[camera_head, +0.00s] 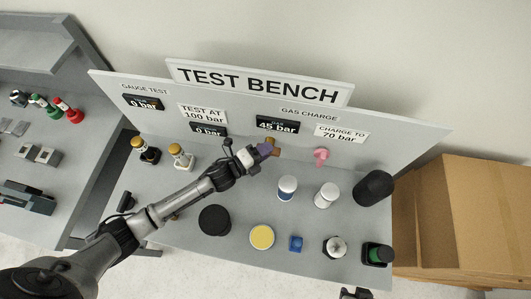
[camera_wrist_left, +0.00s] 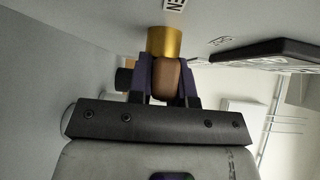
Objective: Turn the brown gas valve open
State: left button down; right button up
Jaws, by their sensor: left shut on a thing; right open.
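The brown gas valve (camera_wrist_left: 167,78) shows between the two purple fingers of my left gripper (camera_wrist_left: 170,85) in the left wrist view, with a gold fitting (camera_wrist_left: 165,41) just beyond it. In the head view my left gripper (camera_head: 265,150) reaches the bench's back panel below the 45 bar display (camera_head: 277,125) and is shut on the valve (camera_head: 275,148). The fingers hide part of the valve in the head view. A small dark piece at the bottom edge of the head view appears to be my right gripper (camera_head: 355,293), mostly cut off and empty.
A pink valve (camera_head: 321,156) is on the panel to the right. Several jars and caps, including a white-topped cylinder (camera_head: 287,187) and a yellow disc (camera_head: 262,236), stand on the bench below the arm. A cardboard box (camera_head: 460,220) is at the right.

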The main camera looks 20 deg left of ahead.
pick_arm(q)
jog(key=shift+f+n+b, duration=0.15)
jog(key=shift+n+b, duration=0.15)
jog(key=shift+b, duration=0.1)
jog(key=shift+t, duration=0.3)
jog(key=c, duration=1)
grip_release()
jog(key=shift+c, duration=0.2)
